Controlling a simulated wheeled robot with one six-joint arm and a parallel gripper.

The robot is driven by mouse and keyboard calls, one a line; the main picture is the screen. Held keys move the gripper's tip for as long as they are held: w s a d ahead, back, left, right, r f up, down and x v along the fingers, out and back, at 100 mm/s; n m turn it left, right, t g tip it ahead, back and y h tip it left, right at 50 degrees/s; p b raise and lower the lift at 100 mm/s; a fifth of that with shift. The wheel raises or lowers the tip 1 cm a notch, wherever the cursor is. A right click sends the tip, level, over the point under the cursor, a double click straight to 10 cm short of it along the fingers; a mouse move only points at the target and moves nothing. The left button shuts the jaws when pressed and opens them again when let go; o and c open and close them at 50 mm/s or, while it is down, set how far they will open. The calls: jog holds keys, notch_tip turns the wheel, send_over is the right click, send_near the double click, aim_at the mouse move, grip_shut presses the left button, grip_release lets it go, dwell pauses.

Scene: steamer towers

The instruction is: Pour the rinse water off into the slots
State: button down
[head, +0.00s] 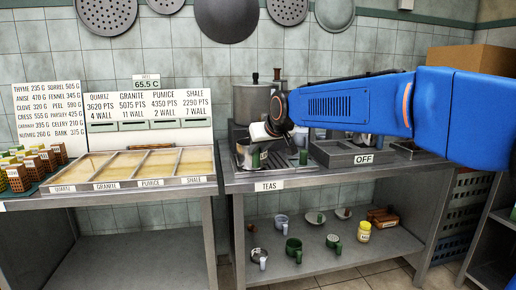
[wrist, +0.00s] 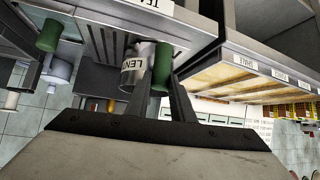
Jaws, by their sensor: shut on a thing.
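My gripper (wrist: 150,98) is shut on the green handle (wrist: 162,66) of a metal jug (wrist: 133,66) with a label starting "LEN". In the head view the jug (head: 243,154) is at the counter's front left, above the TEAS label, looking roughly upright. My gripper (head: 268,134) is just above it there, partly hidden by my wrist. The slots (wrist: 104,40) show as dark lines in a metal tray beside the jug in the wrist view. The water inside the jug is not visible.
A second vessel with a green handle (head: 303,157) stands right of the jug. A large pot (head: 256,103) is behind. A tray with an OFF sign (head: 364,158) is to the right. Sand-coloured bins (head: 135,165) are left. Several cups stand on the shelf (head: 330,262) below.

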jog(key=c, duration=1.5)
grip_release()
jog(key=shift+r, duration=0.1)
jog(key=shift+o, duration=0.2)
jog(key=v, duration=1.6)
jog(key=s+d+f+m+g+h, duration=0.1)
jog(key=s+d+f+m+h, duration=0.1)
jog(key=s+d+f, duration=0.7)
jog(key=s+d+f+m+g+h, duration=0.1)
jog(key=s+d+f, duration=0.5)
jog(key=d, duration=0.5)
jog(key=s+d+f+m+g+h, duration=0.1)
jog(key=s+d+f, duration=0.3)
jog(key=s+f, duration=0.4)
jog(key=s+d+f+m+g, duration=0.1)
jog(key=s+d+f, duration=0.4)
jog(key=s+f, duration=0.4)
jog(key=shift+s+d+f+m+h, duration=0.2)
jog(key=shift+d+m+h, duration=0.05)
jog(key=shift+m+h, duration=0.15)
